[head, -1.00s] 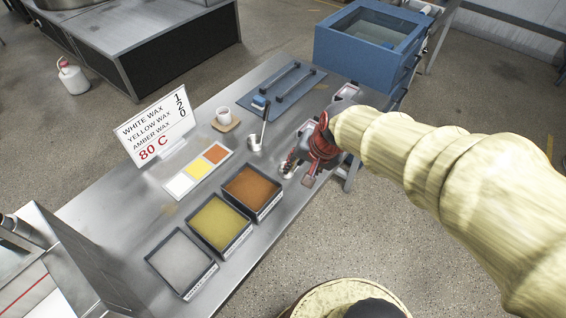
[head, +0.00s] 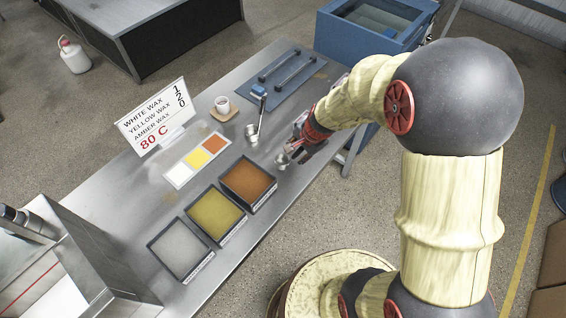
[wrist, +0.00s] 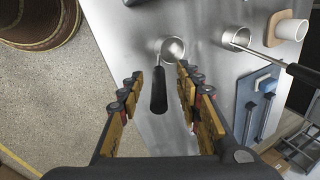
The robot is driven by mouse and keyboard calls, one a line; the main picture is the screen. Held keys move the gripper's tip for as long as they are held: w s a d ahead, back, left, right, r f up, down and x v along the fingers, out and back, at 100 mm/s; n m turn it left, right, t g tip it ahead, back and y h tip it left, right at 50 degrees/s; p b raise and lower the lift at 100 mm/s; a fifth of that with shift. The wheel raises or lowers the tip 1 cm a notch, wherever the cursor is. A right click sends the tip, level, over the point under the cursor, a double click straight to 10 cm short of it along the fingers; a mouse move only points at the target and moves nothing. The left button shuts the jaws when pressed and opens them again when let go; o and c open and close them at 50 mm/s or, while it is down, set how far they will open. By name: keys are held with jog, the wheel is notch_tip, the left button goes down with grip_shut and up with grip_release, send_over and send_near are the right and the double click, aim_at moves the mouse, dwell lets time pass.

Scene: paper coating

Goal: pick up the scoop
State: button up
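The scoop (wrist: 160,89), with a round steel bowl and a short black handle, lies on the steel table in the wrist view. Its handle points toward my gripper (wrist: 159,77), whose fingers are open on either side of it in the picture. I see no finger touching it; the height gap is hard to judge. In the head view the scoop's bowl (head: 282,159) shows at the tip of my gripper (head: 292,152), and its handle is mostly hidden.
A steel ladle (head: 252,130) with an upright handle stands close by, also in the wrist view (wrist: 236,39). A white cup (head: 222,103), a blue mat with rails (head: 285,83), colour swatches (head: 198,158) and wax trays (head: 216,216) share the table (head: 120,205). A blue tank (head: 350,40) stands behind.

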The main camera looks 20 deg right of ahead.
aim_at(294, 156)
jog(key=b+x, duration=0.1)
jog(key=x, duration=0.2)
jog(key=shift+f, duration=0.4)
jog(key=shift+r, duration=0.1)
jog(key=c, duration=0.3)
grip_shut()
